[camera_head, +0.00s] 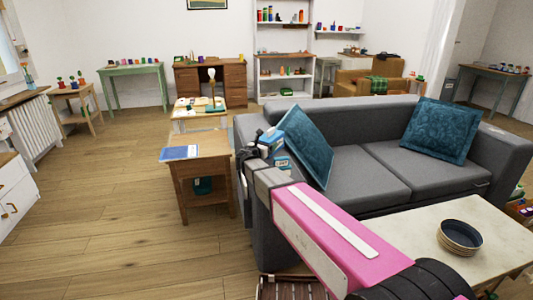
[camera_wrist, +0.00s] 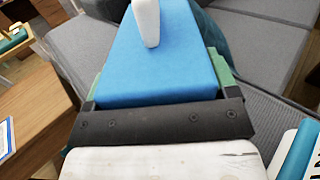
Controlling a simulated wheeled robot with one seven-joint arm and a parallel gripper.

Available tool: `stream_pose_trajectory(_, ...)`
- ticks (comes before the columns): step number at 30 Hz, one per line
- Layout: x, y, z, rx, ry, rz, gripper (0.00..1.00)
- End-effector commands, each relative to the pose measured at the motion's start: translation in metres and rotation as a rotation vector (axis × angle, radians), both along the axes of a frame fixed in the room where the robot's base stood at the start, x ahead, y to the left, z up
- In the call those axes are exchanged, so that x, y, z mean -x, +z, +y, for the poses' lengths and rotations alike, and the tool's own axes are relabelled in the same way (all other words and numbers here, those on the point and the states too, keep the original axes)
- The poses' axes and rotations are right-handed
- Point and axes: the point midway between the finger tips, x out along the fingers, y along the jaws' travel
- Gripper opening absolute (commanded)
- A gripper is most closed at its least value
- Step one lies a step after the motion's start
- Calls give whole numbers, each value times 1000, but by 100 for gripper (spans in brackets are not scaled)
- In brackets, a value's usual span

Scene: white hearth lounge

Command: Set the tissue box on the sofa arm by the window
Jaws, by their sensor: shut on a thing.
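My gripper (camera_wrist: 160,92) is shut on the tissue box (camera_wrist: 150,70), a blue box with a white tissue sticking up. In the head view the tissue box (camera_head: 270,138) is small and partly hidden by my wrist. It is at the left arm of the grey sofa (camera_head: 262,222), the arm on the window's side. I cannot tell whether the box touches the arm's top. A blue and white item (camera_head: 283,162) lies just in front of it by the sofa arm; it also shows at the lower right of the wrist view (camera_wrist: 303,150).
A wooden side table (camera_head: 205,146) with a blue book (camera_head: 180,153) stands left of the sofa arm. A teal cushion (camera_head: 305,147) leans just right of the arm. A pale coffee table (camera_head: 400,235) with dark bowls (camera_head: 460,237) is at the lower right. The floor at left is clear.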

Motion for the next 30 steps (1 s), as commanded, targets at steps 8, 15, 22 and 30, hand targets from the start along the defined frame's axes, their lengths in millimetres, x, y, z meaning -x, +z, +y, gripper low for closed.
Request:
stream_pose_trajectory(8, -1, -25, -1, 1, 1, 2, 53)
stream_pose_trajectory(15, -1, -40, -1, 0, 1, -1, 53)
stream_pose_trajectory(22, -1, -42, -1, 0, 0, -1, 53)
stream_pose_trajectory(30, -1, -43, -1, 0, 0, 0, 100)
